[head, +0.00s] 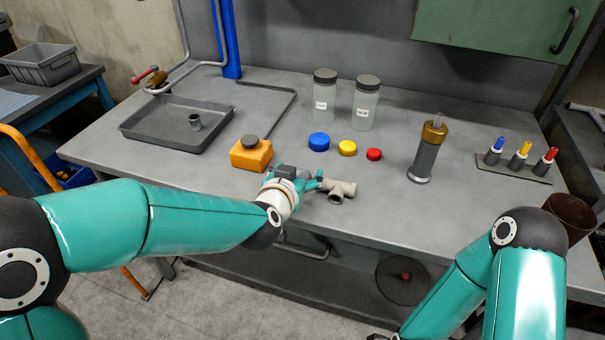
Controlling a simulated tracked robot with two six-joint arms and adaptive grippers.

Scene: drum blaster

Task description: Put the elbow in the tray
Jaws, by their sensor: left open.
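The elbow (338,190) is a beige pipe fitting with a short branch, lying on the grey bench near its front edge. My left gripper (318,181) is just left of the elbow, low over the bench, its fingers toward the fitting. It is open; whether a finger touches the elbow I cannot tell.
An orange block with a dark knob (251,154) stands between my left gripper and the tray. Blue (319,142), yellow (347,148) and red (374,154) caps lie behind the elbow. Two jars (365,105), a brass-topped cylinder (428,150) and a marker rack (513,168) stand farther back and right.

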